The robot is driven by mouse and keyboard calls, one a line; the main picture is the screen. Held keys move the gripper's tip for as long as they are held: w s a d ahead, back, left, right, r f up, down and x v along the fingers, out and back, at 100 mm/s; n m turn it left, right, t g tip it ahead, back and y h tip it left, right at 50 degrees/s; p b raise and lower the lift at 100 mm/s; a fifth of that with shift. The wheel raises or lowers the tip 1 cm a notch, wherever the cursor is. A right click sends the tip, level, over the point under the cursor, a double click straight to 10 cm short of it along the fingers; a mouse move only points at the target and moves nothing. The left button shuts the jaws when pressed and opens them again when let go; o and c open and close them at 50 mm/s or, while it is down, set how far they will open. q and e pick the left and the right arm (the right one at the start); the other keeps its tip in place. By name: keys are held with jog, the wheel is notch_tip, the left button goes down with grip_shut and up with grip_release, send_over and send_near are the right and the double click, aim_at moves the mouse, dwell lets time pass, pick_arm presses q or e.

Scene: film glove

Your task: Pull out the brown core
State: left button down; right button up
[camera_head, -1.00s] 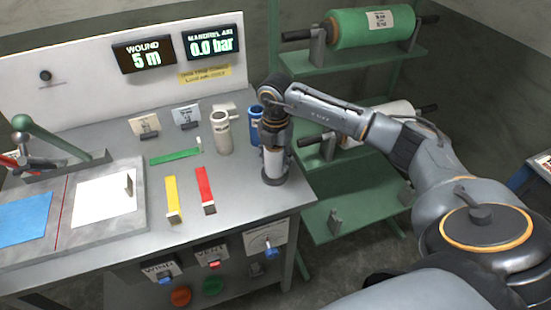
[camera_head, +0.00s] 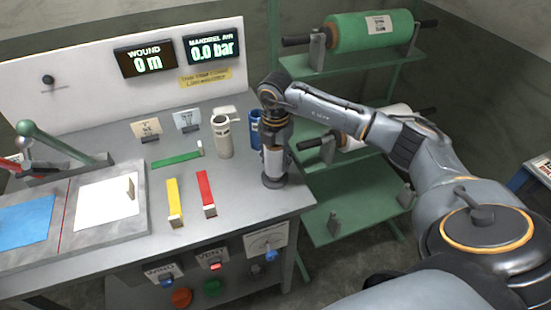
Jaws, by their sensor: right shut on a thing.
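My right gripper (camera_head: 274,131) points down over the upright post at the bench's front right corner. It is shut at the post's top. A narrow brown band, seemingly the brown core (camera_head: 274,148), shows just under the jaws, with a pale cylinder (camera_head: 273,163) below it on a dark round base (camera_head: 274,181). The jaws and wrist hide most of the core, so its full length cannot be seen. The wound display (camera_head: 147,59) reads 0 m and the mandrel air display (camera_head: 213,46) reads 0.0 bar. My left gripper is not in view.
A green shelf rack (camera_head: 350,200) with a green roll (camera_head: 370,29) stands to the right.

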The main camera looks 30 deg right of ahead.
jog(key=shift+r+p, duration=3.6)
jog(key=shift+r, duration=1.75)
notch_tip(320, 180, up, 3)
jog(key=shift+p, duration=0.95)
